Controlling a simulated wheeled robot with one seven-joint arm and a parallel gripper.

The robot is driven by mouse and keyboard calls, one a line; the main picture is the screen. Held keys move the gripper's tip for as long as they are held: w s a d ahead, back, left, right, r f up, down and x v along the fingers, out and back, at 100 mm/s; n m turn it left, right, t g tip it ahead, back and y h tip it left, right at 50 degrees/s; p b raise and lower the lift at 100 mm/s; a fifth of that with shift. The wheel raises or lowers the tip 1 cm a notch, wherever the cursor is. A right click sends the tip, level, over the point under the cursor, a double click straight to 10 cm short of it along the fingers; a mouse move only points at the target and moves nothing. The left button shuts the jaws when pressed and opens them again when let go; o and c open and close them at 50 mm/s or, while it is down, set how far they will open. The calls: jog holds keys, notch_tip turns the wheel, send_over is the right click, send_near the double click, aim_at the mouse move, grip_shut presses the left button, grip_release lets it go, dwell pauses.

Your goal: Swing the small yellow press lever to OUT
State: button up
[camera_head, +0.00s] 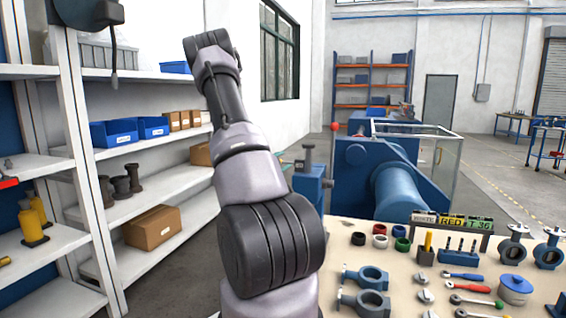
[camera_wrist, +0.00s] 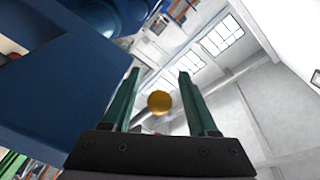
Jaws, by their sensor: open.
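In the wrist view, a round yellow knob (camera_wrist: 159,103), apparently the end of the small press lever, appears between the two green fingers of my gripper (camera_wrist: 159,73). The fingers are apart, with a visible gap on each side of the knob. I cannot tell how deep the knob sits between them. The lever's shaft and any OUT mark are not visible. A large blue body (camera_wrist: 50,80), likely part of the press, fills the left of the wrist view. In the head view my arm hides the gripper area, and I cannot make out the yellow knob.
A blue machine (camera_head: 355,175) with a clear guard stands behind the workbench (camera_head: 335,240), which holds rings, valve bodies and tools. A smaller blue stand (camera_head: 309,190) is just right of my arm. White shelving (camera_head: 75,150) with bins and boxes lines the left.

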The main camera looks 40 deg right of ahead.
jog(key=shift+d, duration=0.1)
grip_shut()
dwell(1.4)
